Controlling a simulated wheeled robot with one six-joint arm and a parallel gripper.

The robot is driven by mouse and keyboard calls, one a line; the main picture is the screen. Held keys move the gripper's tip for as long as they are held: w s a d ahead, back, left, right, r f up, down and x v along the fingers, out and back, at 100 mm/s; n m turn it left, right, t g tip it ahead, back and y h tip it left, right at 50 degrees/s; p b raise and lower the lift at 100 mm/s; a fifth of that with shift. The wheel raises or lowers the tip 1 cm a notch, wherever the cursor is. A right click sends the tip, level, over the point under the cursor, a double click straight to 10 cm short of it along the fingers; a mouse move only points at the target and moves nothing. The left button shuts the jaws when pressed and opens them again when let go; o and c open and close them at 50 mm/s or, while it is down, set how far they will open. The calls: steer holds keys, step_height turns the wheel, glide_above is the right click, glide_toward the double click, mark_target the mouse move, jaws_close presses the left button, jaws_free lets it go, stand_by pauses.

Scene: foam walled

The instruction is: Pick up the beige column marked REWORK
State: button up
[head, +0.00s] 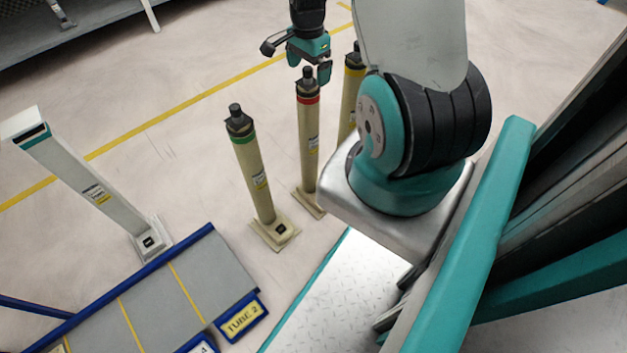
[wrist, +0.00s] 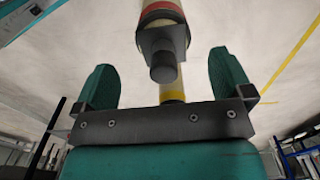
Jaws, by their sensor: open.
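Three beige columns stand on square bases on the floor, each with a black knob on top. One has a green band (head: 256,175), one a red band (head: 308,145) and one a yellow band (head: 348,100). Their labels are too small to read, so I cannot tell which says REWORK. My gripper (head: 309,64) is open and empty, close to the top of the red-banded column. In the wrist view the red-banded column's black top (wrist: 163,50) appears between and beyond the two teal fingers, apart from them. The yellow-banded column (wrist: 172,88) shows behind it. My arm partly hides the yellow-banded column.
A white post (head: 95,190) stands at the left. A grey rack with blue edges (head: 150,295) and a TUBE 2 sign (head: 242,318) is at the lower left. Open floor with yellow lines lies behind the columns. A grey shelf (head: 70,30) is at the top left.

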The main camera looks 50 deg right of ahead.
mark_target(308, 79)
steer(key=f+b, duration=0.1)
steer(key=f, duration=0.3)
steer(key=shift+w+f, duration=0.1)
steer(key=shift+w, duration=0.1)
steer(key=shift+d, duration=0.1)
jaws_close()
